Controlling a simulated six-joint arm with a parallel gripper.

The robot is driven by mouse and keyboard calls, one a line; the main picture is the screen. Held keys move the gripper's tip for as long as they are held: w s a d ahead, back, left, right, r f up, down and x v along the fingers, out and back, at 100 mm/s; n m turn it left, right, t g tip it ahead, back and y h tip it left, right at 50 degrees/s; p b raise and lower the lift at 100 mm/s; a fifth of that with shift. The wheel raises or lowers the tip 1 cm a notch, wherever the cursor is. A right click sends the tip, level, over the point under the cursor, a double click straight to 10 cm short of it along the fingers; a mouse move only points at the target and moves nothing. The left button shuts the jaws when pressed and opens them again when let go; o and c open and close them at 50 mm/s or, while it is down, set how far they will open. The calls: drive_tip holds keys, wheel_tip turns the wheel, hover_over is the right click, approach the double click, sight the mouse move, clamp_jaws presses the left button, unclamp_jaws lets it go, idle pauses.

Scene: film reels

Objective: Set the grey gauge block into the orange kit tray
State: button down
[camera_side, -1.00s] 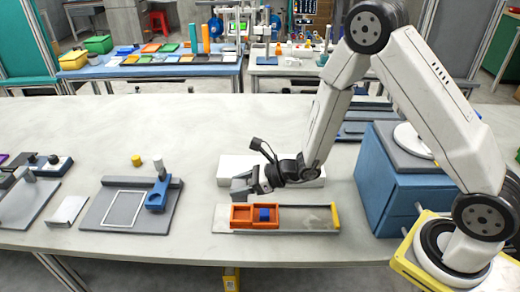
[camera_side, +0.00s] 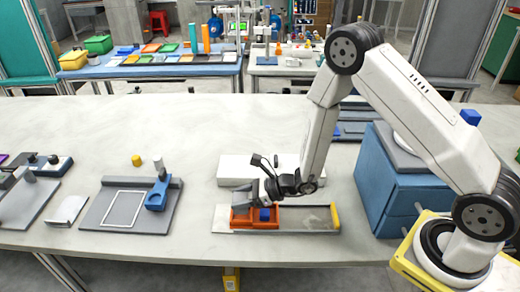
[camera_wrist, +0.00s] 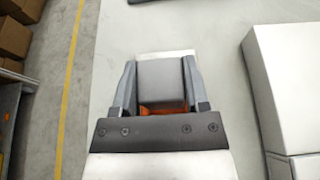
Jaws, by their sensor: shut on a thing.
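My gripper (camera_wrist: 160,95) is shut on the grey gauge block (camera_wrist: 161,82), which sits between the two fingers in the wrist view. In the side view my gripper (camera_side: 262,197) is at the orange kit tray (camera_side: 240,224), over its left and rear part. A little orange of the tray shows below the block in the wrist view (camera_wrist: 180,108). A blue block (camera_side: 265,214) sits in the tray's right compartment. The gripper hides part of the tray, and I cannot tell whether the grey block touches its floor.
The tray stands on a long grey base with a yellow end (camera_side: 336,217). A white box (camera_side: 232,170) lies just behind. A grey plate with a white outline and blue stand (camera_side: 157,195) is to the left. A blue cabinet (camera_side: 385,200) stands right. Bench is clear between.

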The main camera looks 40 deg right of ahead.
drive_tip(key=shift+f, duration=1.55)
drive_tip(key=shift+f, duration=0.1)
drive_tip(key=shift+c, duration=0.4)
unclamp_jaws()
drive_tip(key=v, duration=1.2)
